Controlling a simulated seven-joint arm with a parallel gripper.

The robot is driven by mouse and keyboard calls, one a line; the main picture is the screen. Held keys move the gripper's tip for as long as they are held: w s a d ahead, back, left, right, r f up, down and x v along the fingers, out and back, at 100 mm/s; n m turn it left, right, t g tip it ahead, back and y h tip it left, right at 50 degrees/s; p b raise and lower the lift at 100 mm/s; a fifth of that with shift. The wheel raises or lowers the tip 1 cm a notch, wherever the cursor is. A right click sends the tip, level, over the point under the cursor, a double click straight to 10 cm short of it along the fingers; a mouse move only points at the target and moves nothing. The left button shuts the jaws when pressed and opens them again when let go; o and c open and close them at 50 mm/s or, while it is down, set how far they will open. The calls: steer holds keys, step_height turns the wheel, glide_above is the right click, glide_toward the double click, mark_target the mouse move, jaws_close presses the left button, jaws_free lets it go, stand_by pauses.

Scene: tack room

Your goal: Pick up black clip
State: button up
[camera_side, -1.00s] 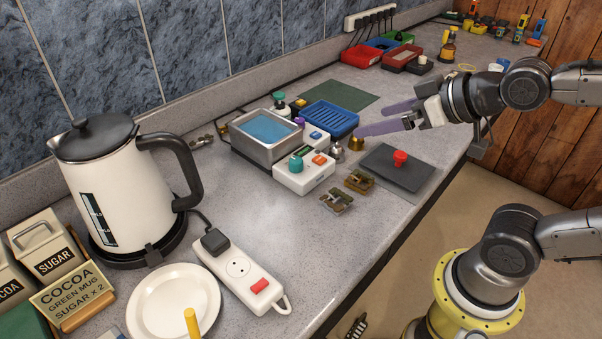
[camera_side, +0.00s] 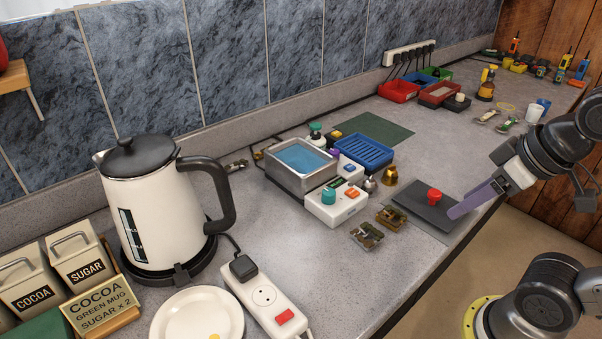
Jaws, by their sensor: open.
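I cannot make out a black clip for certain. Two small clip-like metal pieces, one grey-brown (camera_side: 367,236) and one brassy (camera_side: 391,218), lie on the counter left of a dark plate (camera_side: 411,200) with a red knob (camera_side: 433,196). My gripper (camera_side: 455,211), with purple fingers, is open at the right edge of the dark plate. Its fingers overlap in this view. The tips appear low, over or beside the plate; whether they touch it I cannot tell. Nothing shows between them.
A metal basin (camera_side: 301,183), a blue ribbed tray (camera_side: 364,153) and a white box with a teal knob (camera_side: 337,204) stand left of the plate. A kettle (camera_side: 148,210) and power strip (camera_side: 264,297) are nearer. Bare counter lies beyond the plate.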

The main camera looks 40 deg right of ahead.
steer(key=w+r, duration=1)
steer(key=g, duration=0.2)
glide_above(300, 169)
steer(key=s, duration=0.2)
steer(key=shift+n, duration=0.4)
steer(key=f, duration=1.3)
steer(key=shift+a+f, duration=0.2)
steer(key=shift+a, duration=0.05)
steer(key=x, duration=0.5)
steer(key=shift+s+d+f, duration=0.1)
steer(key=shift+d, duration=0.25)
steer(key=shift+f, duration=0.5)
jaws_close()
